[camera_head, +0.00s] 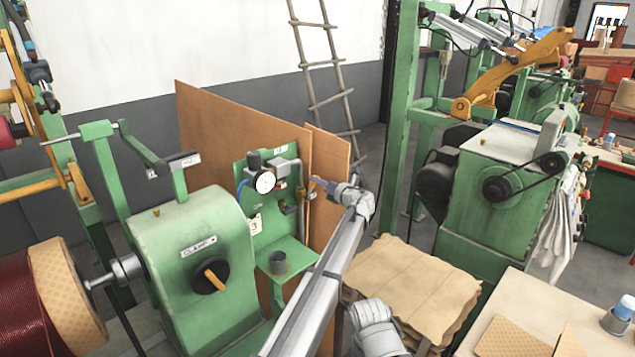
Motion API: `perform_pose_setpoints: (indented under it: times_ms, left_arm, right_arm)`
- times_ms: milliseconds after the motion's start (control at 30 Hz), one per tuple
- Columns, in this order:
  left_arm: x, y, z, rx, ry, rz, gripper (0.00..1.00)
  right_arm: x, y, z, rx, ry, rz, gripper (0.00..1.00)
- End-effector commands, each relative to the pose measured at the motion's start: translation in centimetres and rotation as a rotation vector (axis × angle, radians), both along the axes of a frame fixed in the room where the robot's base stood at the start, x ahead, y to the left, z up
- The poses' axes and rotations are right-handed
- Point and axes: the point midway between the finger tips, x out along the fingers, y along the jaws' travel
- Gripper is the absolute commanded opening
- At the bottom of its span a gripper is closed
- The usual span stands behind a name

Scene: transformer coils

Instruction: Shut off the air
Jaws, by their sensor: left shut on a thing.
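A green panel (261,243) stands upright at the middle left. It carries a round white air gauge (265,181), a dark regulator knob (254,162) and grey pipe fittings (289,207) on its right side. My left gripper (314,184) is at the right edge of this panel, beside the fittings. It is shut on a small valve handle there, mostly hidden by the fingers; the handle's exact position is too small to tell. My left forearm rises from the bottom middle. My right gripper is out of view.
Brown boards (225,130) stand behind. A stack of brown sheets (425,280) lies right of my arm. A ladder (325,80) leans behind.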

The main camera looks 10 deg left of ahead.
Motion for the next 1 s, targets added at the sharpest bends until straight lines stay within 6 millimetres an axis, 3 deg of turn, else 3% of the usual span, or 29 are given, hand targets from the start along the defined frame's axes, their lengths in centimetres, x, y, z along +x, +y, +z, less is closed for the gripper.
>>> perform_pose_setpoints:
  times_ms: [533, 567, 600, 833, 1000]
  left_arm:
    - [0.12, -0.2, -0.14, 0.015, 0.023, -0.001, 0.0]
    - [0.12, -0.2, -0.14, 0.015, 0.023, -0.001, 0.25]
    - [0.13, -0.19, -0.15, 0.015, 0.023, -0.001, 0.3]
    - [0.12, -0.15, -0.12, 0.016, 0.022, 0.0, 0.55]
    - [0.14, -0.14, -0.11, 0.016, 0.022, 0.0, 0.55]
  right_arm:
    - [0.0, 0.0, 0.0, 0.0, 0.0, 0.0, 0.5]
    - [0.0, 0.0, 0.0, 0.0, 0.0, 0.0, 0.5]
    - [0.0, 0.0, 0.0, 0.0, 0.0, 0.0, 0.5]
    - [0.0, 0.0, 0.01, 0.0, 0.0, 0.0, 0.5]
    - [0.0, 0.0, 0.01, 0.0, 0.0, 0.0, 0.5]
